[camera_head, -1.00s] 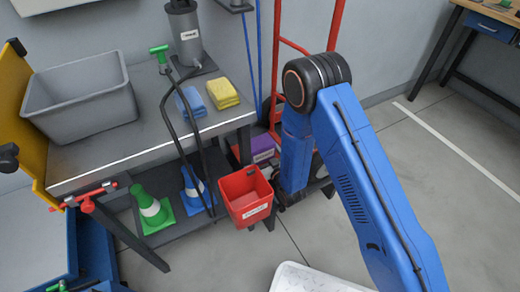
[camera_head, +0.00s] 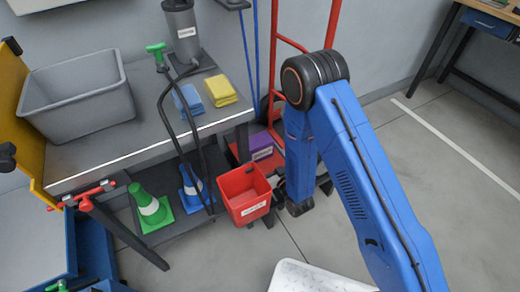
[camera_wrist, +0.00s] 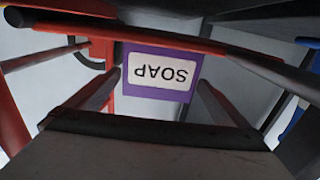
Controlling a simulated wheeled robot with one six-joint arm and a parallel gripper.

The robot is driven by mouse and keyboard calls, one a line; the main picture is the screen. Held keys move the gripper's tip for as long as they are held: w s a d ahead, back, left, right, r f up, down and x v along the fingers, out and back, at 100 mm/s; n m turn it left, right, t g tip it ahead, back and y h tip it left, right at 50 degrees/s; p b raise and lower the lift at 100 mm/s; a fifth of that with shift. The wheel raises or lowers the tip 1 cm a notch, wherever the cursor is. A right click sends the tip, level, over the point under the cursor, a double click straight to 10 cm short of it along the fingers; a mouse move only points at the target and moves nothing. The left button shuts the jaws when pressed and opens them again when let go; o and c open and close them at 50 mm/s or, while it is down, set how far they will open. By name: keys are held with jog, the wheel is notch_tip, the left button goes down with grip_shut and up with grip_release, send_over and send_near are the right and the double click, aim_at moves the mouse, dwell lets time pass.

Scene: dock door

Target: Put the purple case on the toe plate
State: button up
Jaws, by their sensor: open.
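The purple case (camera_head: 262,147) sits low at the hand truck, on or against its red toe plate (camera_head: 235,153); its exact contact is hard to see. In the wrist view the case (camera_wrist: 155,92) shows a white SOAP label, upside down, straight ahead. My gripper (camera_wrist: 158,80) is open, its two dark fingers to either side of the case in the picture, and nothing is clamped. In the head view the gripper is low behind my blue arm, beside the red bucket, and mostly hidden.
A red bucket (camera_head: 244,194) hangs at the cart's end, close to my gripper. The grey cart (camera_head: 105,150) carries a grey tub (camera_head: 75,95), a blue sponge (camera_head: 188,102) and a yellow sponge (camera_head: 219,91). Cones stand on its lower shelf. Floor to the right is clear.

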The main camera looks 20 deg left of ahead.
jog(key=shift+v, duration=3.05)
